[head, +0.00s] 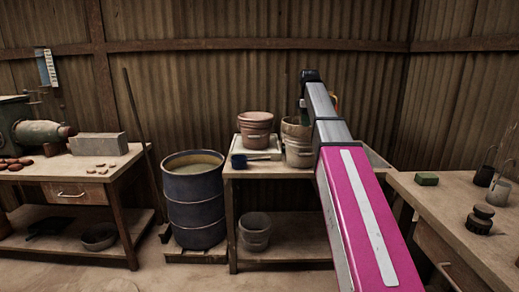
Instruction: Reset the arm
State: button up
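My arm reaches up and forward from the lower right, its pink link and grey upper section ending in a dark joint in front of the back wall. My gripper cannot be made out; whatever lies beyond that joint is mostly hidden behind the arm. Whether it holds anything does not show.
A middle table (240,174) bears a terracotta pot (256,130) and a bucket (298,150), partly behind my arm. A blue barrel (194,205) stands left of it. The left bench (60,170) holds a machine (35,132). The right bench (447,205) holds a green block (427,179).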

jog(key=s+f+m, duration=0.3)
jog(key=s+f, duration=0.3)
jog(key=f, duration=0.7)
jog(key=s+f+m, duration=0.4)
jog(key=s+f, duration=0.1)
jog(key=f, duration=0.7)
jog(key=s+f+m, duration=0.3)
jog(key=s+f, duration=0.3)
jog(key=f, duration=0.7)
jog(key=s+a+f+m, duration=0.1)
jog(key=s+f+m, duration=0.3)
jog(key=s+f, duration=0.5)
jog(key=shift+s+f+m, duration=0.3)
jog(key=shift+s+f, duration=0.1)
jog(key=shift+s, duration=0.05)
